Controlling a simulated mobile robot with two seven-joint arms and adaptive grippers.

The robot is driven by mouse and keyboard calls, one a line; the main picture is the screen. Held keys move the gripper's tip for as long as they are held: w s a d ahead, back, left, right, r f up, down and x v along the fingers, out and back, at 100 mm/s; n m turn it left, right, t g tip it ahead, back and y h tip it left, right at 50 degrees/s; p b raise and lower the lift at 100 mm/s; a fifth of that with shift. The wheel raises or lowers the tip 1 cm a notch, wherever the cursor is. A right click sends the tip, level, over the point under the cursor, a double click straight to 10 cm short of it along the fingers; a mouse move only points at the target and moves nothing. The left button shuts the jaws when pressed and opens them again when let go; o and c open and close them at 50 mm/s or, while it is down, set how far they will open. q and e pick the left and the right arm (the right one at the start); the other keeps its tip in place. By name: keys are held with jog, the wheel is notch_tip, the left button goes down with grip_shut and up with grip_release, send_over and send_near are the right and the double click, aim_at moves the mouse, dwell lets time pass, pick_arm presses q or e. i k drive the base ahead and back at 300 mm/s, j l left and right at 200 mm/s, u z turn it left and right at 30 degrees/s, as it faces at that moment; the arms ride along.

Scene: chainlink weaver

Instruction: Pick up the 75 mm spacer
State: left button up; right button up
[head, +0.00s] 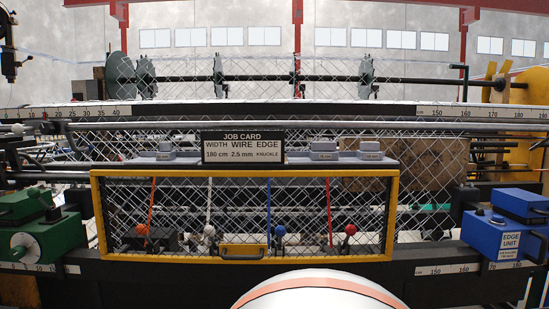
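Several grey blocks that look like spacers lie on a narrow grey shelf above the yellow-framed guard. One stack (166,150) is left of the job card, beside another grey block (185,153). Another grey stack (324,150) is right of the card, with a further block (370,155) beside it. Their small labels are too blurred to read, so I cannot tell which is the 75 mm spacer. Neither of my grippers is in view.
A job card (243,147) stands mid-shelf, reading 180 cm, 2.5 mm, knuckle. Below is a yellow-framed mesh guard (245,257) with coloured-knob levers behind it. A green unit (38,238) stands left, the blue edge unit (490,238) right. Chainlink mesh rises behind the shelf.

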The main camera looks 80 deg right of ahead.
aim_at(320, 151)
jog(key=z, duration=2.65)
